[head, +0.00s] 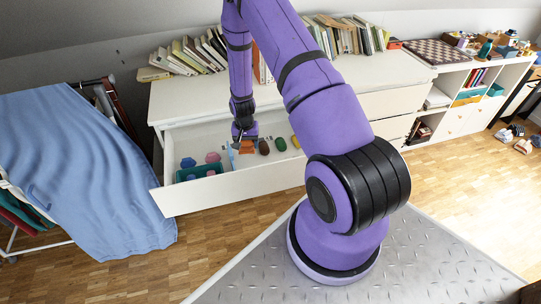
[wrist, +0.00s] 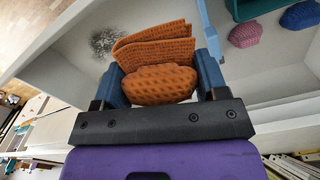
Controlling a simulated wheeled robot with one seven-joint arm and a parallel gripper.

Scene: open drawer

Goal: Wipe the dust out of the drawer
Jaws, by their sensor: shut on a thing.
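The white drawer (head: 240,188) is pulled open under the white dresser top. My gripper (head: 245,143) reaches down into it. In the wrist view, my gripper (wrist: 163,80) has its blue fingers shut on an orange waffle-textured cloth (wrist: 155,45), folded and bunched between them. The cloth also shows in the head view (head: 247,149). A grey, speckled patch of dust (wrist: 108,41) lies on the drawer floor, just left of the cloth in the wrist view. I cannot make out the dust in the head view. Whether the cloth touches the floor is unclear.
A light blue stick (head: 231,157) lies close beside my gripper. A teal tray (head: 184,177), a pink lump (head: 213,157) and a blue lump (head: 188,162) are at the drawer's left. Brown (head: 264,147) and green (head: 280,144) lumps lie right of the cloth.

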